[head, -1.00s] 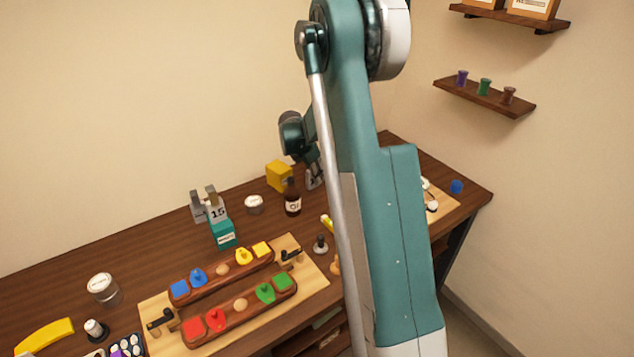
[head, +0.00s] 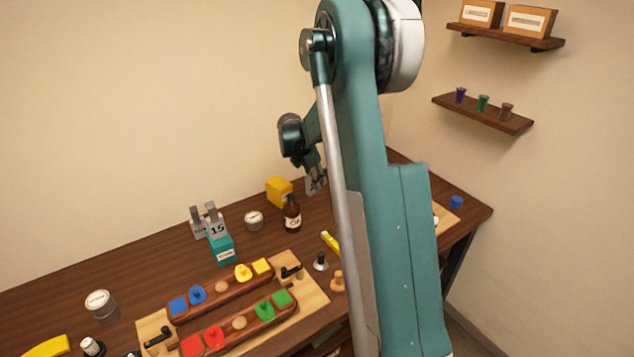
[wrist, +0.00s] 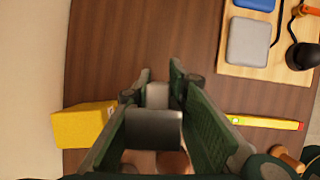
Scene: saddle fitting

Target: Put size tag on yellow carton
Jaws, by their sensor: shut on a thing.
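The yellow carton (head: 279,192) stands at the back of the table, left of my gripper (head: 315,181). In the wrist view the yellow carton (wrist: 84,126) is at the left, beside and apart from my gripper (wrist: 160,90). My gripper is shut on a grey size tag (head: 317,184), which also shows between the fingers in the wrist view (wrist: 154,129). The held tag's marking is too small to read. My arm hides part of the table. A grey tag marked 15 (head: 217,229) sits on a teal carton, with another grey tag (head: 198,226) behind it.
A brown bottle (head: 292,214) and a white-lidded jar (head: 254,221) stand near the yellow carton. The teal carton (head: 222,249) is further left. A board with coloured pieces (head: 322,297) lies in front. A yellow stick (wrist: 264,122) lies right of my gripper.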

